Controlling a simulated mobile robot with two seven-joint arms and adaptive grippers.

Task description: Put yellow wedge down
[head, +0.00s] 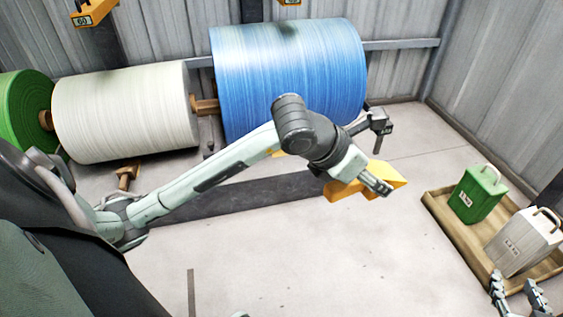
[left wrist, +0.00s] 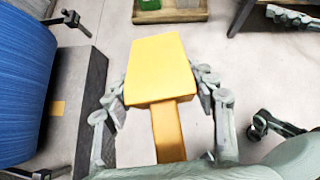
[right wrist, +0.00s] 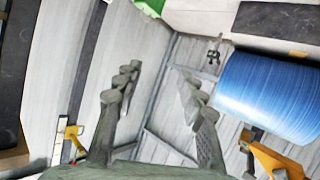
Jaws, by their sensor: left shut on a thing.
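The yellow wedge (head: 393,174) is in my left gripper (head: 376,183), above the pale floor in front of the blue roll. In the left wrist view, the wedge's broad block (left wrist: 160,68) points away from the camera and its narrow handle (left wrist: 168,132) runs back between the fingers. My left gripper (left wrist: 160,92) is shut on the wedge. The wedge's underside is hidden. My right gripper (head: 520,290) is at the bottom right, near the wooden tray, with its fingers apart. It also shows empty in the right wrist view (right wrist: 155,85).
A blue roll (head: 290,75), a white roll (head: 125,110) and a green roll (head: 22,105) line the back. A dark floor strip (head: 235,200) lies before them. A wooden tray (head: 450,228) holds a green can (head: 478,195) and a white can (head: 523,243). Floor between is clear.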

